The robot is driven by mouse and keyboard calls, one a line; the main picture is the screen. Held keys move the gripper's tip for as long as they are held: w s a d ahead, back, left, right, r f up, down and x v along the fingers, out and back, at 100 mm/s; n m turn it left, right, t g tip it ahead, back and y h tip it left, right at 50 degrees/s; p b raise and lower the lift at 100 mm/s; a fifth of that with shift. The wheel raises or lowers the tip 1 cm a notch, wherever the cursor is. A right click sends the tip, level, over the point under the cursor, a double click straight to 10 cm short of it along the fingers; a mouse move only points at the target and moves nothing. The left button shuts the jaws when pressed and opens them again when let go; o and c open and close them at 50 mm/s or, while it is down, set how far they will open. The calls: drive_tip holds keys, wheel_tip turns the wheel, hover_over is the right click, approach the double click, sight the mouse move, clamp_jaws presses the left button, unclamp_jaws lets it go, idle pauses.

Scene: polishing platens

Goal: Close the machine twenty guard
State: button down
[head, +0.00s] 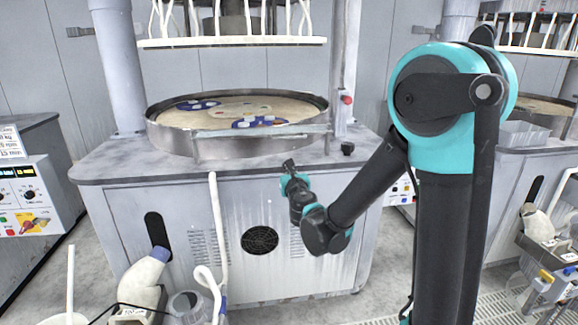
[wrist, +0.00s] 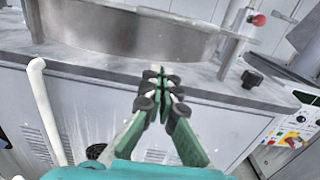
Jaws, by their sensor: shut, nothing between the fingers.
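A polishing machine (head: 120,172) stands ahead of me, with a round metal basin (head: 225,148) on its top. I cannot read a machine number on it. A thin flat grey strip (head: 262,131) runs along the basin's front rim; I cannot tell whether it is the guard. The basin wall (wrist: 130,32) also fills the top of the wrist view. My gripper (head: 289,165) is in front of the machine's top edge, below the basin. In the wrist view its green fingers (wrist: 161,75) are together with nothing between them, apart from the basin.
A pale overhead plate (head: 232,41) with hoses hangs above the basin. A red button (head: 346,99) is on the right post, with a black knob (head: 348,148) below it. A white hose (head: 218,225) rises along the machine's front. Other machines stand left and right.

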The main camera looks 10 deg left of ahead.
drive_tip(key=w+a+r, duration=0.2)
drive_tip(key=w+r, duration=0.2)
drive_tip(key=w, duration=0.3)
drive_tip(key=shift+w, duration=0.4)
drive_tip(key=shift+a, duration=0.1)
drive_tip(key=shift+r, duration=0.15)
